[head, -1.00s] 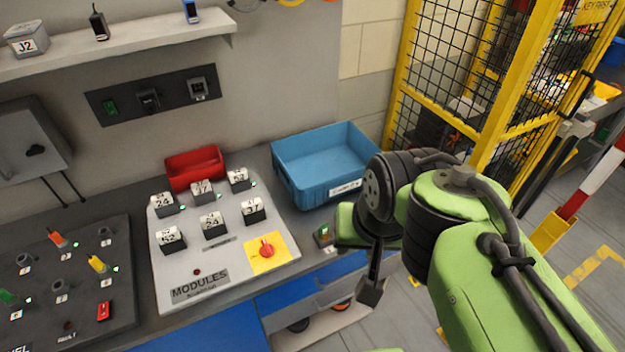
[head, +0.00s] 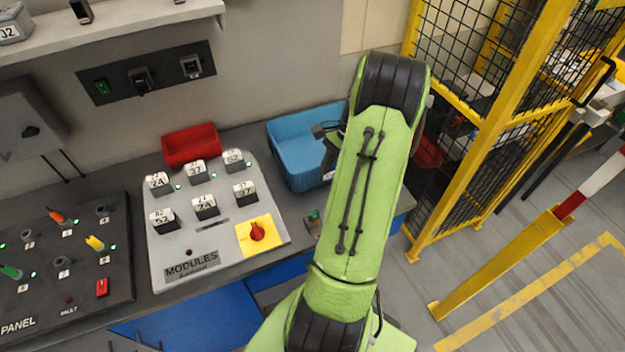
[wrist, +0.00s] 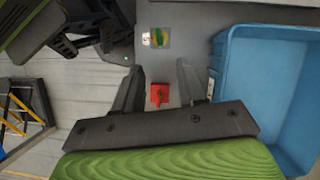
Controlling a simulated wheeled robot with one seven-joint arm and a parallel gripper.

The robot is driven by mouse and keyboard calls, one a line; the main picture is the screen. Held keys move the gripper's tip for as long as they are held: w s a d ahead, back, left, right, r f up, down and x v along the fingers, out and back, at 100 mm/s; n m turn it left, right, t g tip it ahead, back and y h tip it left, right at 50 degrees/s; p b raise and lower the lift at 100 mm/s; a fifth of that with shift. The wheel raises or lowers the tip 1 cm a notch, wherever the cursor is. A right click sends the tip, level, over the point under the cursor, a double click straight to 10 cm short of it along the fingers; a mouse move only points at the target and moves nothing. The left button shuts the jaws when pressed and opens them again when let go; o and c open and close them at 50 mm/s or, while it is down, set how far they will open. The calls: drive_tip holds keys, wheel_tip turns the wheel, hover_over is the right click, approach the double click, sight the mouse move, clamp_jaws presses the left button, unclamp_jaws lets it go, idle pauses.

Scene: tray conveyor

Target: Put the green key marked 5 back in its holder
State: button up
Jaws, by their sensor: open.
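A small item with some green (head: 315,222) at the bench's front edge in the head view seems to be the same spot. My gripper (wrist: 160,68) is open and empty, with a small red piece (wrist: 159,94) showing between its fingers, apart from them. In the head view my arm hides most of the gripper. A green key (head: 10,271) stands in the left panel; its label is unreadable.
A blue bin (head: 297,165) stands close beside my gripper; it is on the right in the wrist view (wrist: 222,95). The modules board (head: 207,262), the key panel (head: 75,308) and a red bin (head: 190,146) lie left. A yellow fence (head: 520,90) stands right.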

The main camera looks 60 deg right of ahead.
sight(314, 212)
drive_tip(key=x, duration=1.4)
drive_tip(key=shift+a+f, duration=0.1)
drive_tip(key=shift+f, duration=0.3)
clamp_jaws()
drive_tip(key=shift+r, duration=0.1)
drive_tip(key=shift+r+p, duration=1.1)
drive_tip(key=shift+r, duration=0.65)
